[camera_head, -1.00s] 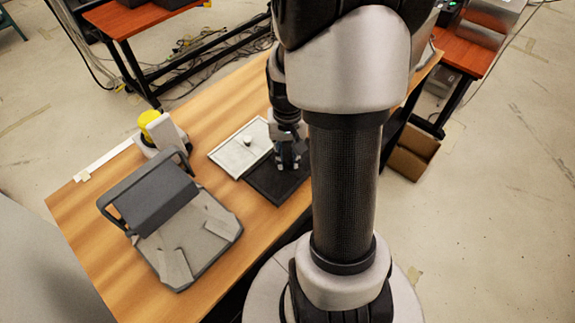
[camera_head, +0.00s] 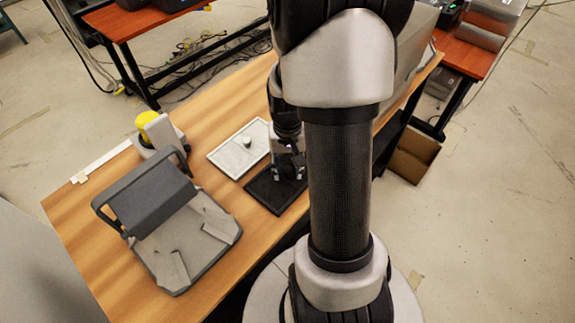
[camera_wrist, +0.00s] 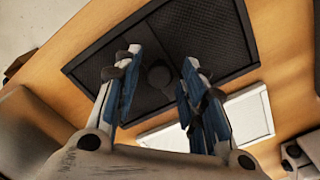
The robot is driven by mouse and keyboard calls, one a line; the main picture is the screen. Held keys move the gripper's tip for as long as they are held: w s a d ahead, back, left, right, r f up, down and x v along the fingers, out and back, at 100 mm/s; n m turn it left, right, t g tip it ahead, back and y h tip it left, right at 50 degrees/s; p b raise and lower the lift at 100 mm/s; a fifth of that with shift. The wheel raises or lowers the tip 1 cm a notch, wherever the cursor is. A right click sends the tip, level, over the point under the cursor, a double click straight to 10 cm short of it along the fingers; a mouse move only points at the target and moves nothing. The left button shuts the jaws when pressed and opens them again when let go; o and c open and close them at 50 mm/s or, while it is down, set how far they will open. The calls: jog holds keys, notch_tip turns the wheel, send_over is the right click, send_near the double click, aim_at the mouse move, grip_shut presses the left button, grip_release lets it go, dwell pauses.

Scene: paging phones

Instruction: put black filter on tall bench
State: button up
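The black filter (camera_head: 263,194) is a flat dark panel lying on the wooden table, beside a similar white panel. In the wrist view the black filter (camera_wrist: 205,35) has a round black knob (camera_wrist: 160,75) at its middle. My gripper (camera_wrist: 158,78) is open, with its blue-padded fingers apart on either side of the knob; I see no contact. In the head view my gripper (camera_head: 289,172) is over the filter and hides part of it. Which surface is the tall bench I cannot tell.
The white panel (camera_head: 227,155) with a white knob lies close behind the black filter. A grey hinged device (camera_head: 160,205) and a yellow-topped item (camera_head: 150,128) stand to the left on the wooden table (camera_head: 90,225). Red-topped tables (camera_head: 130,19) stand at the back.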

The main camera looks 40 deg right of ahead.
aim_at(287, 170)
jog(key=shift+r, duration=0.1)
notch_tip(287, 170, up, 12)
jog(key=p, duration=0.3)
jog(key=shift+p, duration=0.35)
dwell(0.5)
